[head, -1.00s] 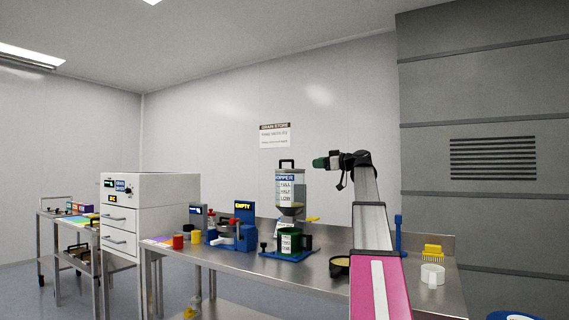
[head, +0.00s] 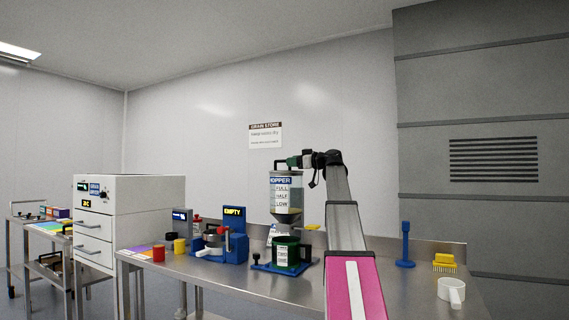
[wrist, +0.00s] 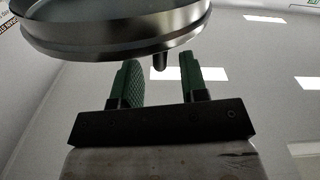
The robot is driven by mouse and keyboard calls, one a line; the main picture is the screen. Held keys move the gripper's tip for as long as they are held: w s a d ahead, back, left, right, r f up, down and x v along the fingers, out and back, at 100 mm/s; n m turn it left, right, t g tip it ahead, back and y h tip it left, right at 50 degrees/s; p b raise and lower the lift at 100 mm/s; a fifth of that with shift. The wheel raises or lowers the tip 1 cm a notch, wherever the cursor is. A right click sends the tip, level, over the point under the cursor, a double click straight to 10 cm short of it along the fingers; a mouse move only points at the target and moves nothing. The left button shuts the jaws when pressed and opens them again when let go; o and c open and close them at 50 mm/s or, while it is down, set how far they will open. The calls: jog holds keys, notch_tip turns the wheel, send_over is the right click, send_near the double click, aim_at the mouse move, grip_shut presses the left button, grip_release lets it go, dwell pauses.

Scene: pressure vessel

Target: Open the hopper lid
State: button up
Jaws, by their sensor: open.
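The hopper (head: 285,195), a clear vessel with level labels and a blue name band, stands on the steel bench. A dark handle (head: 279,163) shows on the lid at its top, partly covered by my gripper. My gripper (head: 292,162) is level with that handle, its green fingers pointing left. In the wrist view my gripper (wrist: 160,68) is open, with a dark peg-like part (wrist: 159,62) between the finger ends. A round metal-rimmed disc (wrist: 115,38), apparently the lid, fills the top of that view. I cannot tell whether the fingers touch the handle.
A green container (head: 287,254) stands below the hopper on a blue base. A blue device with an EMPTY sign (head: 234,213) is to the left, near red and yellow jars. A blue post (head: 405,245), yellow brush (head: 445,263) and white cup (head: 451,291) stand at right.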

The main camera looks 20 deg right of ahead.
jog(key=shift+x, duration=2.1)
grip_shut()
